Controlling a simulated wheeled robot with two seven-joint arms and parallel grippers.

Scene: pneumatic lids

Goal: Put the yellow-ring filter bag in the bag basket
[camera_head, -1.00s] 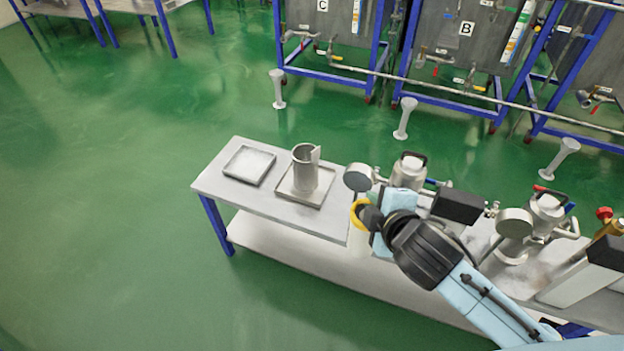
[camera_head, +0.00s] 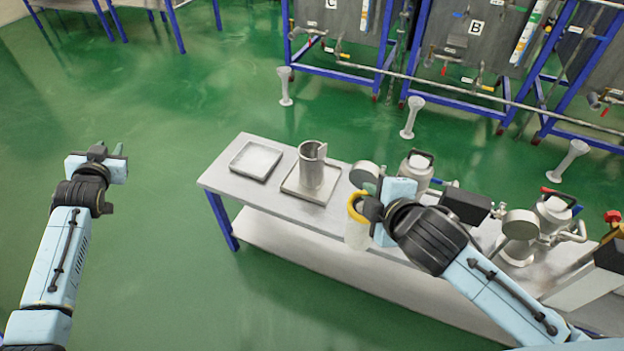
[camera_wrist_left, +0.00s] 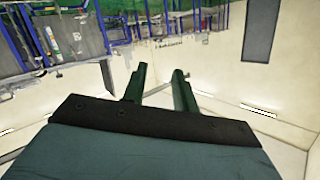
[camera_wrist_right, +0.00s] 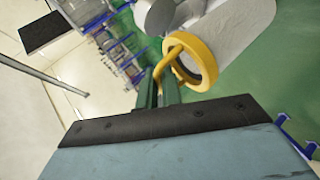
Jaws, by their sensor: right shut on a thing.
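The yellow-ring filter bag (camera_head: 357,231) is a white bag hanging below a yellow ring. My right gripper (camera_head: 365,208) is shut on its yellow ring and holds it at the bench's front edge. The right wrist view shows the yellow ring (camera_wrist_right: 192,58) at the fingers and the white bag (camera_wrist_right: 235,28) beyond it. The bag basket (camera_head: 311,166) is probably the grey metal cylinder with a raised side tab, upright on a square tray, left of the right gripper. My left gripper (camera_head: 112,152) is open and empty over the floor at left; its spread fingers show in the left wrist view (camera_wrist_left: 158,85).
The bench (camera_head: 224,185) has a square tray (camera_head: 256,160) at its left end. Metal housings with lids, one lid (camera_head: 365,174) near my right gripper, and gauges stand on its right part. Green floor (camera_head: 150,270) is free at left and in front.

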